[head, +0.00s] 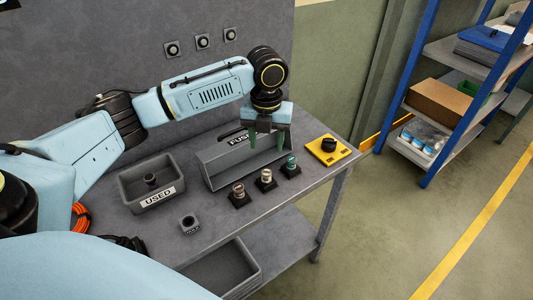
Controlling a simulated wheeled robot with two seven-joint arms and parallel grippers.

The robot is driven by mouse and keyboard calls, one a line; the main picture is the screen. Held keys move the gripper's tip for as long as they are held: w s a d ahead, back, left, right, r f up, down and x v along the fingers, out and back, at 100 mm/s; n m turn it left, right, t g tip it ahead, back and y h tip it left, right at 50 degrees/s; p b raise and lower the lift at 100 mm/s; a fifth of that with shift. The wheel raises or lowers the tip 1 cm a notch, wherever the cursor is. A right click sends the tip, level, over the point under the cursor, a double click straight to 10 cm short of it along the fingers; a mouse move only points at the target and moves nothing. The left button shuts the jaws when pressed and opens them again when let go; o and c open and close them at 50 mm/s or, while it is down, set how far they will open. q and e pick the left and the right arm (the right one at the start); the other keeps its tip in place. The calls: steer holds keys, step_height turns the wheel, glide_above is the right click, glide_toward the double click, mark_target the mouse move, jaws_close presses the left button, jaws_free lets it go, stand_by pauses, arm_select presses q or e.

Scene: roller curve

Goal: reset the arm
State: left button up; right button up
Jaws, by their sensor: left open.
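My left arm comes in from the left and bends down over the grey workbench (222,229). My left gripper (267,144) points down with its two green fingers apart, in front of the grey sloped box with the partly hidden label beginning "FUS" (222,166). It appears empty. Three small fuse-like parts stand in dark square holders in front of the box: one brownish (238,190), one cream (266,176) and one teal (291,162). The gripper is above and behind them. My right gripper is not in view.
A grey bin labelled "USED" (130,187) stands left on the bench. A yellow plate with a black knob (341,151) sits at the right end. A blue shelf rack (405,75) stands beyond open floor.

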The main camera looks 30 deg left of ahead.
arm_select(q)
steer(key=shift+r, duration=0.6)
